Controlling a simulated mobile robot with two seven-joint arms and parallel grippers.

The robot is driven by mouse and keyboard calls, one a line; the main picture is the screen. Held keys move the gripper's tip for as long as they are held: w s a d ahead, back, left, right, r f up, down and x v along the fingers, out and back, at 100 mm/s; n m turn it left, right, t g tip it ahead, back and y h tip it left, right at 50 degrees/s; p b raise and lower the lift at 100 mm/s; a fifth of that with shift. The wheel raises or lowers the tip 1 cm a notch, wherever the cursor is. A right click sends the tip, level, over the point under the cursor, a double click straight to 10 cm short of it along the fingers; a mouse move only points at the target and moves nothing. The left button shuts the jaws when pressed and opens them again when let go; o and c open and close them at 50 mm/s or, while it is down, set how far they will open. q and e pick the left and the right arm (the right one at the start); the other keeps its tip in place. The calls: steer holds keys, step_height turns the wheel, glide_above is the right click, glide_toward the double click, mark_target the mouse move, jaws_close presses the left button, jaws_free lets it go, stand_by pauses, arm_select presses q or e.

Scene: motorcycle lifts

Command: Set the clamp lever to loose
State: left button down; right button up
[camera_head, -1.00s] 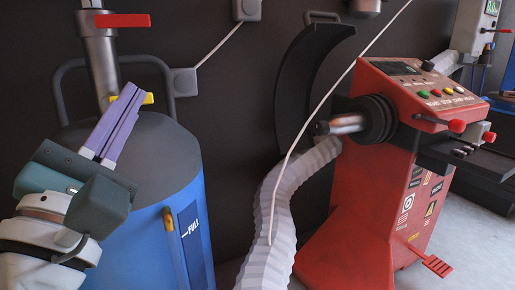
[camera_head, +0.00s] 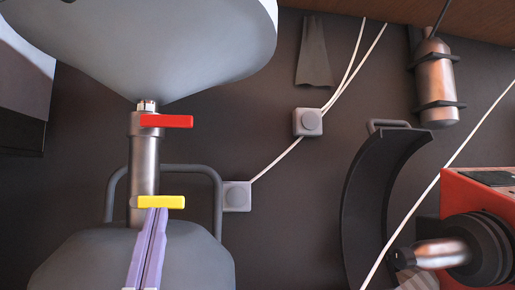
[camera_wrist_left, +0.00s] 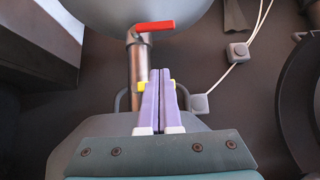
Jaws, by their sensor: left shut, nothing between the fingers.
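A yellow lever (camera_head: 161,202) sits low on the metal pipe (camera_head: 145,165), pointing right. A red lever (camera_head: 166,121) sits higher on the same pipe, also pointing right. No label tells which is the clamp lever. My left gripper (camera_head: 153,211) has its purple fingers together and empty, with the tips at the lower edge of the yellow lever in the head view. My right gripper is not in view.
A grey funnel bowl (camera_head: 170,45) hangs over the pipe, which rises from a grey tank top (camera_head: 75,262). A grey handle bar (camera_head: 218,185) stands behind the pipe. Wall boxes with white cables (camera_head: 308,122) and a red machine (camera_head: 450,200) are to the right.

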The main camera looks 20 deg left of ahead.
mark_target(163, 122)
arm_select(q)
steer(key=x, duration=0.8)
steer(key=shift+w+r, duration=0.1)
steer(key=shift+r, duration=0.1)
steer(key=shift+w+a+r+p, duration=0.1)
steer(key=shift+w+r+p, duration=0.1)
steer(key=shift+r, duration=0.9)
steer(key=shift+w+a+r+p, duration=0.1)
steer(key=shift+r+p, duration=0.1)
steer(key=shift+r, duration=0.95)
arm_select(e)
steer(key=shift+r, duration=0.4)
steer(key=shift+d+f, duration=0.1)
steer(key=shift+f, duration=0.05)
